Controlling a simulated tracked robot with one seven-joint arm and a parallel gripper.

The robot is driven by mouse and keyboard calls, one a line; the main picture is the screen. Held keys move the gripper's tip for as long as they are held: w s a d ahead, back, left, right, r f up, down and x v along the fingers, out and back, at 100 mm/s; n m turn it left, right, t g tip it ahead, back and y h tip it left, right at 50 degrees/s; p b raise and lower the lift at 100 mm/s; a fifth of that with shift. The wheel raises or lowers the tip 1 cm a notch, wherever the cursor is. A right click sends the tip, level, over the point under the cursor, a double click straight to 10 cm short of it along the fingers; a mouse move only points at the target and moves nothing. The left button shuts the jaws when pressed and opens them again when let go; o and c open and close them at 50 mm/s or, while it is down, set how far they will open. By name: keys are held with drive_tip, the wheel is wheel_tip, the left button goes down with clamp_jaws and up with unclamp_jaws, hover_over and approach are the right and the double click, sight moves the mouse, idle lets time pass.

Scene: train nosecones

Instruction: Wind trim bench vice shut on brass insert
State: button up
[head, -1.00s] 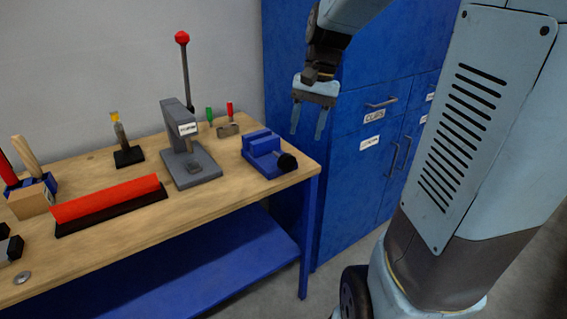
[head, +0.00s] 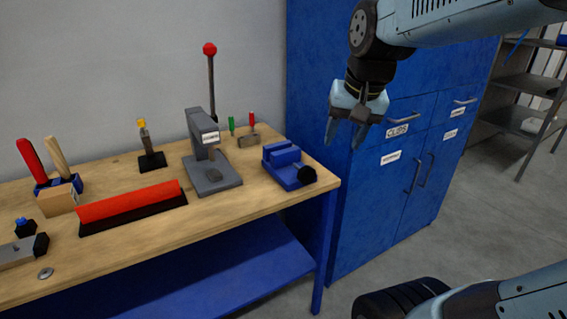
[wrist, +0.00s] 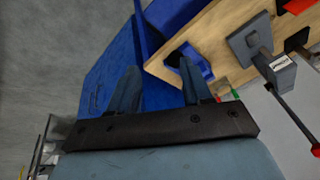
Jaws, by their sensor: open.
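The blue bench vice (head: 284,160) sits at the right end of the wooden bench. Its black handle knob (head: 307,174) faces the bench's right front corner. The vice also shows in the wrist view (wrist: 197,64), partly behind a finger. I cannot make out a brass insert in its jaws. My gripper (head: 346,138) is open and empty, in the air to the right of the vice and higher, in front of the blue cabinet. In the wrist view its two fingers (wrist: 158,85) are spread apart.
A grey arbor press (head: 205,160) with a red-knobbed lever stands left of the vice. Behind are small green- and red-handled tools (head: 241,133). A red bar (head: 130,201) lies further left.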

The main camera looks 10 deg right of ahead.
drive_tip(key=w, duration=0.1)
drive_tip(key=m+g, duration=0.4)
drive_tip(key=m, duration=0.7)
hover_over(304, 169)
wheel_tip(304, 169, down, 9)
drive_tip(key=shift+h, duration=0.3)
wheel_tip(304, 169, down, 14)
drive_tip(key=shift+w+f, duration=0.1)
clamp_jaws()
